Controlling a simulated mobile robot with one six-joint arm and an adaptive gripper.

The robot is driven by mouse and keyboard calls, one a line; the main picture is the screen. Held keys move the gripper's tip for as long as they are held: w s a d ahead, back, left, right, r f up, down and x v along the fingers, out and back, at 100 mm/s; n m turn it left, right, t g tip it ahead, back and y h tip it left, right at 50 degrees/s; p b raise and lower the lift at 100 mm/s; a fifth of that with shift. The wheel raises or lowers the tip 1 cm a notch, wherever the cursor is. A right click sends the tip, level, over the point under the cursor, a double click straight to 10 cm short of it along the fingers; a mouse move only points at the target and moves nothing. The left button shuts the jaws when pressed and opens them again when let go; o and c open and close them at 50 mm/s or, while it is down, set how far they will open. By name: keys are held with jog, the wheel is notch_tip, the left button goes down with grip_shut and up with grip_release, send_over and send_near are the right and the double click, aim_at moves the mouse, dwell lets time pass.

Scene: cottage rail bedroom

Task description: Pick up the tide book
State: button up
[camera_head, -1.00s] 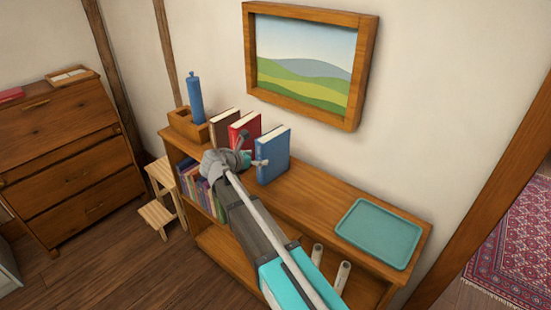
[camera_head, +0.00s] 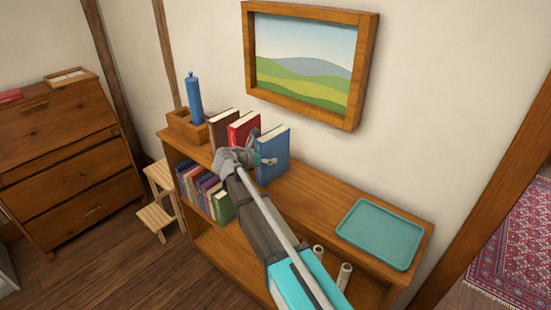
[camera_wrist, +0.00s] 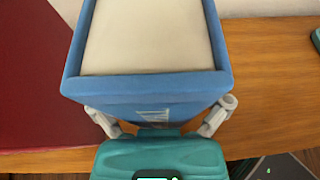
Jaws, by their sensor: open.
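A blue book (camera_head: 277,158) stands upright on top of the bookcase; no title is readable in the head view. In the wrist view the blue book (camera_wrist: 150,86) shows its cream page edges and its spine with a small pale mark, close in front of my gripper (camera_wrist: 162,116). The two fingers are open, one on each side of the spine end; contact cannot be told. In the head view my gripper (camera_head: 264,149) is at the near edge of the book and partly hides it.
A red book (camera_head: 243,128) and a brown book (camera_head: 222,128) stand to the left of the blue one. A wooden box (camera_head: 187,126) with a blue cylinder is further left. A teal tray (camera_head: 379,233) lies at right on the bookcase top (camera_head: 312,195), with bare wood between.

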dwell(0.4)
jog(key=c, duration=1.3)
jog(key=shift+r, duration=0.2)
notch_tip(320, 180, up, 3)
jog(key=p, duration=0.3)
jog(key=shift+f, duration=0.15)
jog(key=s+a+r+p, duration=0.1)
jog(key=r+p, duration=0.1)
jog(key=s+a+r+p, duration=0.1)
jog(key=r+p, duration=0.1)
jog(key=s+a+r+p, duration=0.1)
jog(key=r+p, duration=0.1)
jog(key=shift+s, duration=0.3)
jog(key=p, duration=0.4)
send_near(263, 139)
jog(key=v, duration=0.3)
jog(key=shift+s+a+r, duration=0.15)
jog(key=shift+s+r, duration=0.1)
jog(key=shift+r, duration=0.05)
